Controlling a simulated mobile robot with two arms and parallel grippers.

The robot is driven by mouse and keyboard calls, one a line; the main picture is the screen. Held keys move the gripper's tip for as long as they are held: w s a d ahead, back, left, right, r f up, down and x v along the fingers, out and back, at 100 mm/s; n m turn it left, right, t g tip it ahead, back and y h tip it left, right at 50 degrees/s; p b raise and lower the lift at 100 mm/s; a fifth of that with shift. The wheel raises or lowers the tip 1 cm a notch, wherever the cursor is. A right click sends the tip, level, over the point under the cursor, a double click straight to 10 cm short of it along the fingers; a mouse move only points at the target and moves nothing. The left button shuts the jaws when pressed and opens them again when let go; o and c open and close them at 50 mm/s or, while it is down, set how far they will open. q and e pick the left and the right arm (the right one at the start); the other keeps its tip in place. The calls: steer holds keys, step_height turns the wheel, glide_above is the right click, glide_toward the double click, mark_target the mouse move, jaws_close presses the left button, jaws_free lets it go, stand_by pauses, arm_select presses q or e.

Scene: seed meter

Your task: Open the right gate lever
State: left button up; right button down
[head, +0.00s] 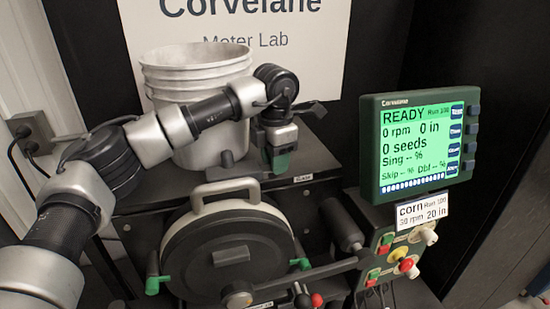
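My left gripper (279,150) points down behind the round meter housing, just right of the white bucket. A green piece (281,163) shows at its lower end; I cannot tell if it is a fingertip or a handle there. A small label (303,178), hard to read, sits just below and right of the gripper. I cannot clearly make out the right gate lever. Green handles stand at the left (153,284) and right (301,264) of the round housing (228,249), apart from the gripper. My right gripper is not in view.
The white bucket (205,145) stands behind my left forearm. A green-screened monitor (420,143) reading READY stands right, above a control panel (396,256) with coloured buttons. A dark bar (310,275) crosses in front of the housing, near a red knob (316,299).

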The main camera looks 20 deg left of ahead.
mark_target(295, 168)
arm_select(q)
jaws_close()
steer(key=w+d, duration=0.1)
steer(key=d, duration=0.1)
steer(key=w+d+p, duration=0.1)
steer(key=d, duration=0.1)
steer(key=shift+w, duration=0.4)
steer(key=shift+w+d, duration=0.1)
steer(key=shift+d, duration=0.05)
steer(key=o, duration=0.6)
jaws_free()
steer(key=shift+r, duration=0.1)
steer(key=shift+r, duration=0.3)
step_height(295, 168, up, 10)
steer(key=b, duration=0.2)
